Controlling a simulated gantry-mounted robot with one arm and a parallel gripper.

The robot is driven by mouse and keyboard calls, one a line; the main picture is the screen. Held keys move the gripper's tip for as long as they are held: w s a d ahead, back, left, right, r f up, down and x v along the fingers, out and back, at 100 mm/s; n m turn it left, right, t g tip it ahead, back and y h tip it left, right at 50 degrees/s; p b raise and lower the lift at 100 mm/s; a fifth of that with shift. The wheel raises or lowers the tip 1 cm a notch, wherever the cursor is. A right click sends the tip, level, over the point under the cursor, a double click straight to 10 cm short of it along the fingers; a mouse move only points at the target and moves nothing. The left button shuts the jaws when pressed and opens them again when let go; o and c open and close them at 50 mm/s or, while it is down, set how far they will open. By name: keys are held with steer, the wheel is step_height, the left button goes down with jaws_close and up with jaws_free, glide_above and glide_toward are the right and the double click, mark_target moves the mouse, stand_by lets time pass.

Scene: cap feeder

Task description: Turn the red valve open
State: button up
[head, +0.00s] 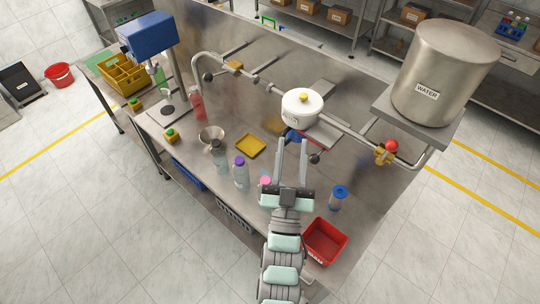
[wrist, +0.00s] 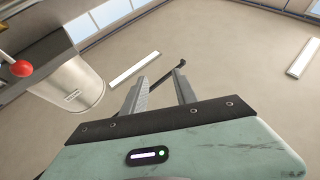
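The red valve shows in the head view as a red ball knob (head: 391,146) on a brass valve body (head: 382,157). It sits on the pipe at the right, below the steel WATER tank (head: 440,75). The red knob (wrist: 22,68) is also at the left edge of the wrist view, with the tank (wrist: 75,85) beside it. My gripper (head: 292,143) is open and empty, left of the valve and apart from it. Its two spread fingers (wrist: 158,80) also show in the wrist view.
A white round vessel with a yellow knob (head: 301,112) stands just beyond my fingertips. A dark lever (head: 315,158) is close to their right. Bottles (head: 241,174), a blue-capped container (head: 338,197) and a red bin (head: 324,241) stand along the bench's near side.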

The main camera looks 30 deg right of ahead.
steer(key=a+n+t+y, duration=0.1)
steer(key=a+t, duration=0.2)
steer(key=a, duration=0.3)
steer(key=shift+w+r+y, duration=0.3)
steer(key=shift+w, duration=0.1)
